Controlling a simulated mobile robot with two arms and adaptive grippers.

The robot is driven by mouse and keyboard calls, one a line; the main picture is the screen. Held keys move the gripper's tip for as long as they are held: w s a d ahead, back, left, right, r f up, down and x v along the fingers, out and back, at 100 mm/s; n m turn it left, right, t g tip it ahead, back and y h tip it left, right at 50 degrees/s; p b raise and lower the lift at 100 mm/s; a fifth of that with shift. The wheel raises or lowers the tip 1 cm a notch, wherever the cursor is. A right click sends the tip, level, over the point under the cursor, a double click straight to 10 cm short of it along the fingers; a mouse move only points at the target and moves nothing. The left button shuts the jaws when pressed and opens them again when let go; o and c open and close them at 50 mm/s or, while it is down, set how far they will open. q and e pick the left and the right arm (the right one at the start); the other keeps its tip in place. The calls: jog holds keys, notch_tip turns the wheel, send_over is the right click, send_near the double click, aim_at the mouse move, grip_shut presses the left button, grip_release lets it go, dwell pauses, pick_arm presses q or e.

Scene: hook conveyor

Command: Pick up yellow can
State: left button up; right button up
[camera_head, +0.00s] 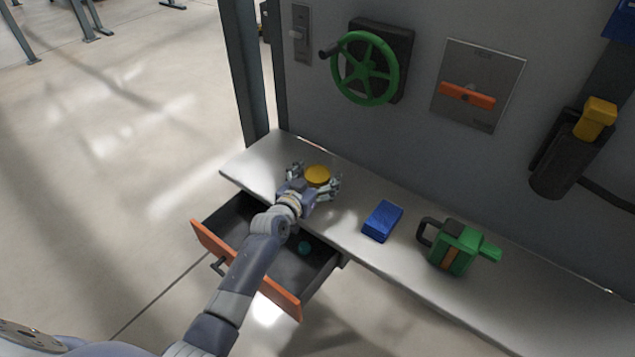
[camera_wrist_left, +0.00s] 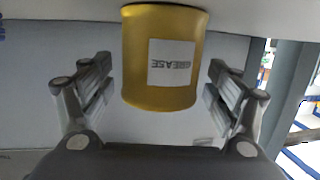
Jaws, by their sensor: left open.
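The yellow can (camera_head: 317,175) stands on the grey shelf (camera_head: 352,214), near its left end. In the left wrist view the yellow can (camera_wrist_left: 162,58) shows a white label reading GREASE, upside down in that picture. My left gripper (camera_head: 315,181) is open, with its fingers to either side of the can. In the left wrist view the left gripper (camera_wrist_left: 152,92) has gaps between each finger and the can, and neither finger visibly touches it. The can's base is hidden by the gripper in the head view. My right gripper is not in view.
A blue box (camera_head: 382,221) and a green can with a spout (camera_head: 457,246) stand to the right. A green handwheel (camera_head: 365,68) juts from the wall behind.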

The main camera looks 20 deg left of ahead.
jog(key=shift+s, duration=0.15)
pick_arm(q)
jog(key=shift+c, duration=1.3)
jog(key=c, duration=1.2)
jog(key=shift+r, duration=0.1)
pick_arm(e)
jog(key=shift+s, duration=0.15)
